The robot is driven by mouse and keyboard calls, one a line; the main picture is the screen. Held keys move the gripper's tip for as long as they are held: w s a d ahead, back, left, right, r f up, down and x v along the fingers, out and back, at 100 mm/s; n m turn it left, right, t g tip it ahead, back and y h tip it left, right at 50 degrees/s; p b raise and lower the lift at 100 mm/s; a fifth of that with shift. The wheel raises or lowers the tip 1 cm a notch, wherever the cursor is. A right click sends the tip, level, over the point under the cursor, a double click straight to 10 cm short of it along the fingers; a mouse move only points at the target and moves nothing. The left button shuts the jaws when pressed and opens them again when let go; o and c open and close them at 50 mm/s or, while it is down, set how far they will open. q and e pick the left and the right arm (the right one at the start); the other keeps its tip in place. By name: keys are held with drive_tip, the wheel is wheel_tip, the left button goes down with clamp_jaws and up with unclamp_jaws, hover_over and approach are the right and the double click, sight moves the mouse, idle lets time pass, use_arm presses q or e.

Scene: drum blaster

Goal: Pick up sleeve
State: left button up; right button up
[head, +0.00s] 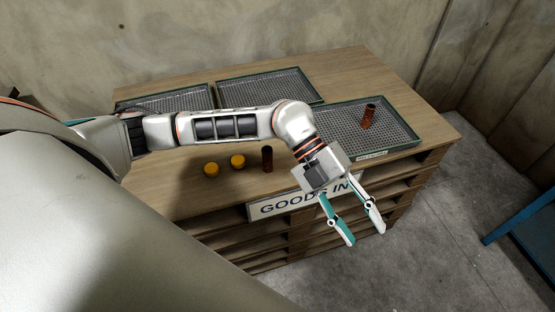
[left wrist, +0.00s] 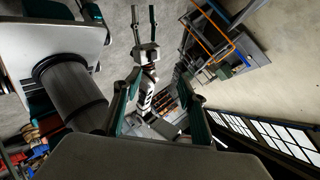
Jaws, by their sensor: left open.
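Two brown tube-shaped pieces are in the head view; I cannot tell for sure which is the sleeve. One, with a visible open top, is a brown tube (head: 369,116) standing in the right tray. The other is a darker brown cylinder (head: 267,160) standing on the wooden table near its front edge. My left gripper (head: 365,237) is open and empty, beyond the table's front edge, apart from both pieces. Its fingers also show in the left wrist view (left wrist: 164,103). My right gripper (left wrist: 143,12) appears there with fingers apart, nothing visible between them.
The right tray (head: 407,131) is a mesh tray with a green rim. Two more trays (head: 176,99) (head: 268,87) stand at the back. Two yellow caps (head: 211,170) (head: 237,161) are on the wooden table (head: 190,208). A GOODS IN sign (head: 283,205) hangs at the front. A blue bench (head: 525,232) stands right.

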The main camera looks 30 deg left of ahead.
use_arm(q)
drive_tip(key=w+a+f+n+t+y, duration=0.1)
drive_tip(key=w+a+f+y, duration=0.15)
drive_tip(key=a, duration=0.25)
drive_tip(key=w+a+f+t+y, duration=0.1)
drive_tip(key=w+a+y, duration=0.15)
drive_tip(key=a, duration=0.35)
wheel_tip(320, 180, up, 3)
drive_tip(key=n+t+y, duration=0.2)
drive_tip(key=n+y, duration=0.2)
drive_tip(key=y, duration=0.2)
hover_over(267, 149)
drive_tip(key=d, duration=0.2)
drive_tip(key=shift+a+r+b, duration=0.2)
drive_tip(key=shift+a+b, duration=0.05)
drive_tip(key=shift+b, duration=0.1)
drive_tip(key=shift+w+a, duration=0.1)
drive_tip(key=shift+a, duration=0.2)
drive_tip(key=f, duration=0.7)
drive_tip(key=shift+a+f, duration=0.3)
drive_tip(key=shift+a, duration=0.1)
clamp_jaws()
